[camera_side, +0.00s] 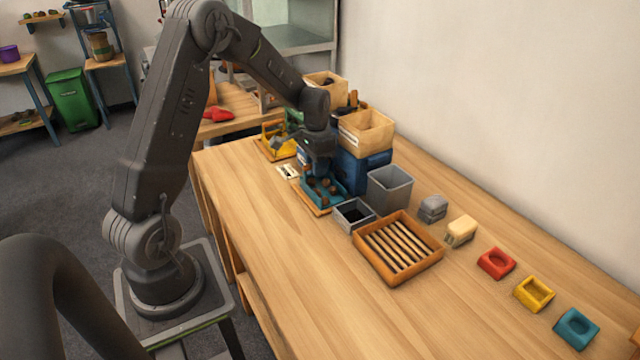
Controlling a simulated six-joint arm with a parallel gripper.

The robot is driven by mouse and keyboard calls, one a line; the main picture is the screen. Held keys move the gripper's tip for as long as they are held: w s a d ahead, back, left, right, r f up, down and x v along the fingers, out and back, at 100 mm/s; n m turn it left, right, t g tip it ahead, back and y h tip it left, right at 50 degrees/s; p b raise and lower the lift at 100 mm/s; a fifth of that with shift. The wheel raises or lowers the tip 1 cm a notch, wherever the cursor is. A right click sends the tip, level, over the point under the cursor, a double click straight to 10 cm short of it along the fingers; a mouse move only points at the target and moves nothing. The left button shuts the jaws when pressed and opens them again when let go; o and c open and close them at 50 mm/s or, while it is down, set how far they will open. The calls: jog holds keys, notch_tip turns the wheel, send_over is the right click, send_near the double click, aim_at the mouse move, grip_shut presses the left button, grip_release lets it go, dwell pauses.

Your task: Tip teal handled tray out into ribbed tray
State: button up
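The teal tray (337,198) stands on a small wooden board towards the far end of the bench, with several brown chestnuts in it. My gripper (314,176) points down right at the tray, over its far left part. The fingers are small and dark here, so I cannot tell whether they are apart or closed on the tray's handle.
A small grey open box (342,216) and a taller grey bin (407,189) stand between the two trays. Red (496,275), yellow and teal blocks line the right. The front bench is clear.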

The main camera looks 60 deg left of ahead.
grip_shut()
jog(key=shift+r, duration=2.55)
